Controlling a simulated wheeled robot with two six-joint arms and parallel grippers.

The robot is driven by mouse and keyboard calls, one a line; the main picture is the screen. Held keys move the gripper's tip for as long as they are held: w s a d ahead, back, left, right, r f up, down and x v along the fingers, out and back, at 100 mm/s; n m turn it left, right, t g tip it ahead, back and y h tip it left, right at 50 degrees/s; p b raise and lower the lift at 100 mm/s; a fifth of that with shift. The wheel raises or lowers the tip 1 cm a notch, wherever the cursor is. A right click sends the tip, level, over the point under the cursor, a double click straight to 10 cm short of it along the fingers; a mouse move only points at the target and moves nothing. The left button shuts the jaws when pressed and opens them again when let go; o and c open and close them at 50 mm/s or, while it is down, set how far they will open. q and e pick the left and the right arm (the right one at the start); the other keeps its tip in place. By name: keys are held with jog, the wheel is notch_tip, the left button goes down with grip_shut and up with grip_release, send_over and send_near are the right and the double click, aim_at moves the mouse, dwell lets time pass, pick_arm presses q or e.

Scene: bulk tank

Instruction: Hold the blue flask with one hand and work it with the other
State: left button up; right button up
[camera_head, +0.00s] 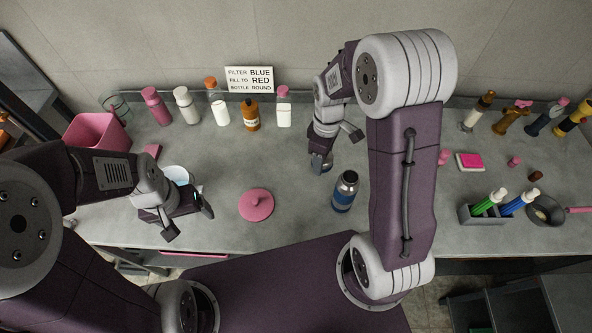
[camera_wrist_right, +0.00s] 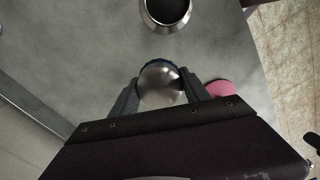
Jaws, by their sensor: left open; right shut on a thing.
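The blue flask (camera_head: 344,192) stands upright on the grey counter with its steel-rimmed mouth open and dark inside. It also shows at the top of the right wrist view (camera_wrist_right: 165,14). My right gripper (camera_head: 334,150) is above the counter, behind and left of the flask in the head view. It is shut on a round steel cap (camera_wrist_right: 161,84) with a blue edge, apart from the flask. My left gripper (camera_head: 190,222) is open and empty over the front left of the counter, well left of the flask.
A pink lid (camera_head: 257,204) lies between my left gripper and the flask. Several bottles, including an amber one (camera_head: 251,116), stand at the back below a sign (camera_head: 249,79). A pink bin (camera_head: 98,131) is at left. A grey marker holder (camera_head: 484,214) is at right.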

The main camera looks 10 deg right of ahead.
jog(key=w+r+n+p, duration=0.1)
jog(key=w+r+n, duration=0.2)
jog(key=n, duration=0.4)
jog(key=n+b, duration=0.2)
send_over(287, 169)
notch_tip(287, 169, down, 12)
jog(key=shift+w+f, duration=0.1)
notch_tip(287, 169, down, 4)
jog(key=shift+r+p, duration=0.2)
jog(key=shift+p, duration=0.1)
jog(key=shift+f, duration=0.25)
jog(key=o, duration=1.5)
jog(key=shift+f, duration=0.1)
